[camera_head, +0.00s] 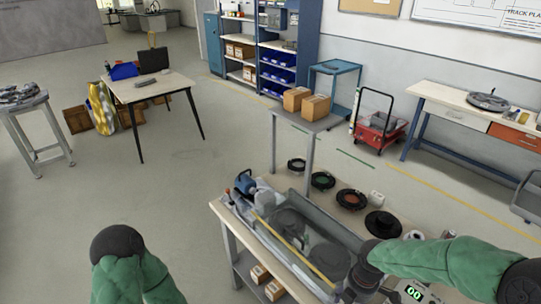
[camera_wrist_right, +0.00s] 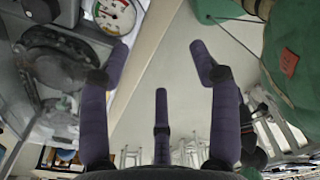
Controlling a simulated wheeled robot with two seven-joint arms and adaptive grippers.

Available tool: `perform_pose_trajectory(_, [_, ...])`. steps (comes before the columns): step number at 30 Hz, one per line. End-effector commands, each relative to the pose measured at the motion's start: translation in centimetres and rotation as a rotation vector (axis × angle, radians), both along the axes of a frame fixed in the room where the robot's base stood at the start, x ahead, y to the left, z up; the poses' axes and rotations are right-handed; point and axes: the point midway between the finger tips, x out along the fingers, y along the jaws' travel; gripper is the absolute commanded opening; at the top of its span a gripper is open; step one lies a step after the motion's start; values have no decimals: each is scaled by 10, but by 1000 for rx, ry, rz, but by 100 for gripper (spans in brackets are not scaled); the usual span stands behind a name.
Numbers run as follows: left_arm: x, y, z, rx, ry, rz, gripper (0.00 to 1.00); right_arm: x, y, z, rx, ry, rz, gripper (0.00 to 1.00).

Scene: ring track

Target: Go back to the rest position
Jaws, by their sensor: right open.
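My right gripper (camera_wrist_right: 161,72) is open in the right wrist view. Its purple-grey padded fingers are spread and nothing is between them. In the head view my green-sleeved right arm comes in from the right edge and ends over the right end of the workbench (camera_head: 226,212). The gripper there is dark and hard to make out against the equipment. My left arm shows only as a green sleeve and dark joint at the lower left. My left gripper is out of view.
A clear tank (camera_head: 318,229) lies along the bench, with several dark rings and a green "GO" display (camera_head: 414,293) beside it. A dial gauge (camera_wrist_right: 115,14) shows near the right gripper. A table (camera_head: 166,82) stands at the back left. Open floor (camera_head: 180,190) lies left of the bench.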

Motion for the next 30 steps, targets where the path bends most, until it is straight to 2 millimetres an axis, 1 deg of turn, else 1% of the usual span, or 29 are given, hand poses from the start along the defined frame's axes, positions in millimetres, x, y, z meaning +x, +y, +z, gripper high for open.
perform_pose_trajectory(1, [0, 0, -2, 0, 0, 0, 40, -1, 4, -8, 11, 7, -26, 62])
perform_pose_trajectory(5, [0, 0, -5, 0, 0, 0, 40, -3, 16, -26, 46, 15, -115, 62])
perform_pose_trajectory(8, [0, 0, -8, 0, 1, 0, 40, -6, 27, -43, 77, 29, -201, 62])
perform_pose_trajectory(11, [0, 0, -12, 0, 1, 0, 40, -10, 40, -64, 112, 47, -309, 62])
perform_pose_trajectory(14, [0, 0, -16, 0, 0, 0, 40, -16, 55, -90, 153, 76, -454, 62])
perform_pose_trajectory(17, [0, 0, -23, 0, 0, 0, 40, -26, 74, -122, 195, 119, -650, 62])
perform_pose_trajectory(21, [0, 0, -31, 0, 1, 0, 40, -44, 98, -165, 239, 187, -957, 62])
perform_pose_trajectory(27, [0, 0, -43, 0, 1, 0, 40, -75, 122, -221, 253, 285, -1402, 62])
perform_pose_trajectory(30, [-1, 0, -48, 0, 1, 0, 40, -89, 128, -243, 243, 318, -1601, 62])
